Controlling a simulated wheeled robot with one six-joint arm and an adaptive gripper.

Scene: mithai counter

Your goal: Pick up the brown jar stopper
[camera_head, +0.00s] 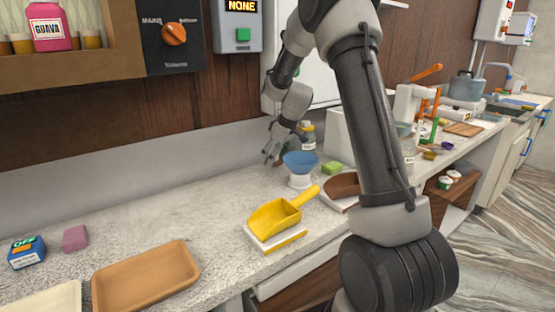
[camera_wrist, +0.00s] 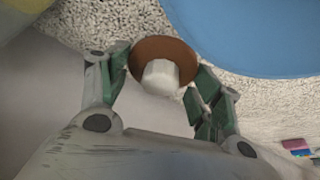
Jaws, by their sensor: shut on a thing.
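The brown jar stopper (camera_wrist: 152,49), a round brown disc with a pale stubby knob, shows at the upper middle of the wrist view. My gripper (camera_wrist: 158,82) is shut on it, with the green-padded fingers on either side of the pale knob. In the head view my gripper (camera_head: 272,158) is low over the counter by the back wall, left of the blue bowl (camera_head: 300,159). The stopper is too small or hidden to make out there. I cannot tell whether it touches the counter.
The blue bowl fills the upper right of the wrist view (camera_wrist: 255,35), close to my gripper. A yellow scoop (camera_head: 275,217) lies in front of it. A green block (camera_head: 332,168) and a jar (camera_head: 307,138) stand nearby. The counter is clear to the left (camera_head: 190,205), before a tan tray (camera_head: 145,276).

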